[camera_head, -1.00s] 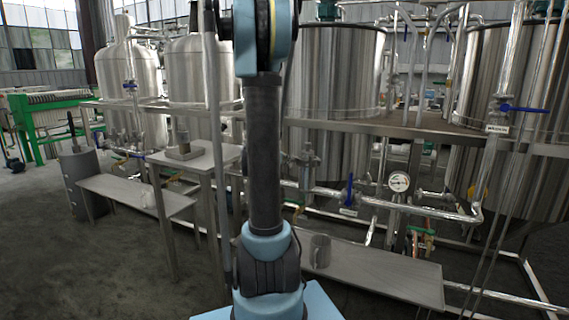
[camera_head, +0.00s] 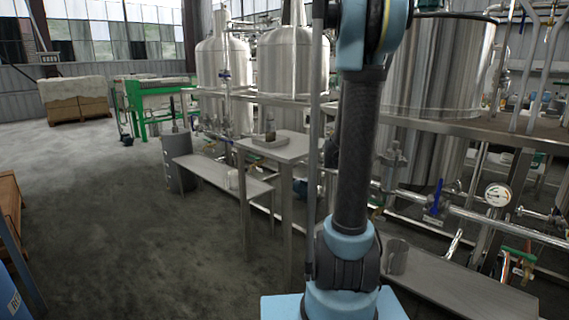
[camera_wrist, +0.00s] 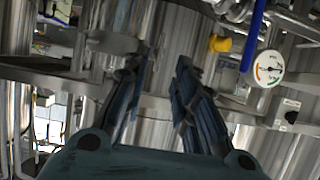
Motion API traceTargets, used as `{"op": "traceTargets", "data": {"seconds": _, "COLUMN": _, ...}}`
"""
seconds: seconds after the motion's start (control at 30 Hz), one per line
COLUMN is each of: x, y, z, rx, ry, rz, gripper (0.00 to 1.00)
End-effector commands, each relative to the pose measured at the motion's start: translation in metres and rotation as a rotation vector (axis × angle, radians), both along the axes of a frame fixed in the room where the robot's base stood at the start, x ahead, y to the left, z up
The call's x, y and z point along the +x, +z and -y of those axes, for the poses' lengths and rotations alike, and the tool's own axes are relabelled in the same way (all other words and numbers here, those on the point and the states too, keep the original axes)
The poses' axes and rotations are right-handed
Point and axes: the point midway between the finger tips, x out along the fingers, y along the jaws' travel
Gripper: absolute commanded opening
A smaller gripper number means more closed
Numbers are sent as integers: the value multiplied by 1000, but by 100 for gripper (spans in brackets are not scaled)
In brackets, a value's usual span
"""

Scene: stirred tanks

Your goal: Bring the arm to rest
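My arm (camera_head: 355,150) stands upright in the head view, and its upper part leaves the top of the picture. My gripper is out of sight in that view. In the wrist view my gripper (camera_wrist: 161,65) has its two dark fingers apart, with nothing between them. A steel tank and pipework show behind the fingers. No object is seen in its grasp.
Steel tanks (camera_head: 441,75) and pipes stand behind and right of my arm. A pressure gauge (camera_head: 498,195) sits on the pipework. A small table (camera_head: 290,150) and a low bench (camera_head: 247,188) stand to the left. The floor (camera_head: 110,200) further left is clear.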

Motion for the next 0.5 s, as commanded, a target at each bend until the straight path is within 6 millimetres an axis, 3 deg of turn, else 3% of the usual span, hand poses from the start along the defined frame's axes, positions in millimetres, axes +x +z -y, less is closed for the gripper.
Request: {"op": "traceTargets", "data": {"seconds": 0.5, "x": -112, "y": -25, "z": -72, "rx": 130, "ry": 126, "rz": -332, "gripper": 26}}
